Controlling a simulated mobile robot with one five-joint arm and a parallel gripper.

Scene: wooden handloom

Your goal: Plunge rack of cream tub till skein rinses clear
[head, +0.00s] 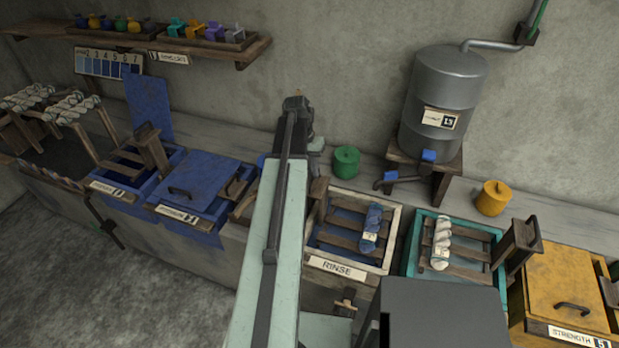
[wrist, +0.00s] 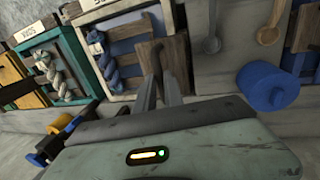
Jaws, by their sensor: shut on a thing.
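The cream tub (head: 393,232) with the RINSE label stands right of my arm in the head view. A slatted rack (head: 343,237) sits in it, and a blue skein (head: 372,228) with a pale tag lies on the rack's right side. The skein also shows in the wrist view (wrist: 104,66). My gripper (wrist: 160,82) is shut on the rack's brown wooden handle (wrist: 178,62), at the tub's left side in the head view. My arm hides most of the grip there. I cannot tell the water's clarity.
A teal tub (head: 410,243) with a white skein stands to the right, then a yellow lidded tub (head: 562,282). Blue tubs (head: 192,178) stand left. A metal tank (head: 443,95), a green canister (head: 346,160) and a yellow canister (head: 493,197) stand behind.

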